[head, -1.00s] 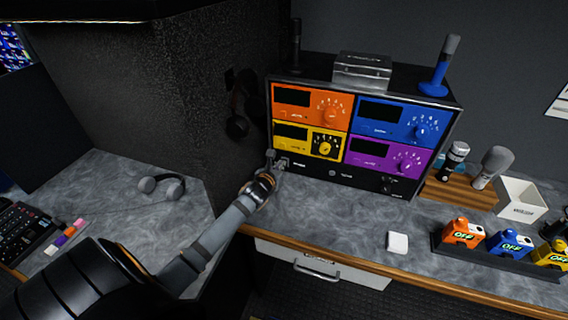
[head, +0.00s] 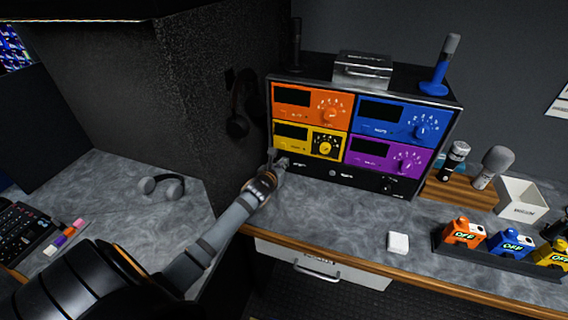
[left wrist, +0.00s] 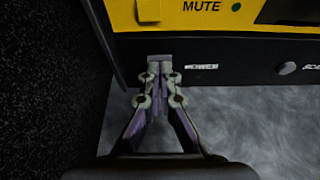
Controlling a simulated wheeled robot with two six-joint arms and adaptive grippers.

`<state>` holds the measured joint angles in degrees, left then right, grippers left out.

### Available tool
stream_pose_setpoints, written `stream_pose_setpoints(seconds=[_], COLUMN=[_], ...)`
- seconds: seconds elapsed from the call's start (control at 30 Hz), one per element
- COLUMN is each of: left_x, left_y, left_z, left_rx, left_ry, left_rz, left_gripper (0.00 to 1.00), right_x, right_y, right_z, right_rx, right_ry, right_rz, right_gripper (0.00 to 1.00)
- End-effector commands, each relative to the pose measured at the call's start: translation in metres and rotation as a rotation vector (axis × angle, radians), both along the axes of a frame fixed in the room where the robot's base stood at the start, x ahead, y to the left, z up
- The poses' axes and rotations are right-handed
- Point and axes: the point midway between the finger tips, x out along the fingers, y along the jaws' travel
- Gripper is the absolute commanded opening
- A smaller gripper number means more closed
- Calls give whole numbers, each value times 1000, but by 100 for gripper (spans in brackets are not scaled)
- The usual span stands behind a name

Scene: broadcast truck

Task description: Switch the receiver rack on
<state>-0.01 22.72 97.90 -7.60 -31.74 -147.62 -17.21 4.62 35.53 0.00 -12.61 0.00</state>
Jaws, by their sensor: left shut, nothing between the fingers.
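The receiver rack (head: 343,174) stands on the counter, with orange, blue, yellow and purple units above a black bottom panel. All their displays are dark. My left gripper (head: 279,162) is at the left end of that panel. In the left wrist view my left gripper (left wrist: 159,66) is shut and empty, its tips at the panel just left of the "POWER" label (left wrist: 201,67). My right gripper is not in view.
A dark partition wall (head: 190,90) stands close to the left of the rack. Microphones (head: 492,166), a white box (head: 520,199) and OFF-labelled packs (head: 464,233) are to the right. Headphones (head: 162,185) lie on the left counter. The counter before the rack is mostly clear.

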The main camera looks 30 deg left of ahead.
Motion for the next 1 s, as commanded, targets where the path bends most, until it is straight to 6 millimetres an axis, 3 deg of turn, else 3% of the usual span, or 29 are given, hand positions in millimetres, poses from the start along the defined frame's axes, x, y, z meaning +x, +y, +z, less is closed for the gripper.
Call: stream_pose_setpoints(seconds=[0.27,1.0], left_x=[-1,-61], left_y=[0,-14], left_z=[1,24], left_rx=[0,0], left_ry=[3,2], left_rz=[1,1], left_gripper=[0,0], right_x=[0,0], right_y=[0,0], right_z=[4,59], right_rx=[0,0], right_ry=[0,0], right_rz=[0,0], right_gripper=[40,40])
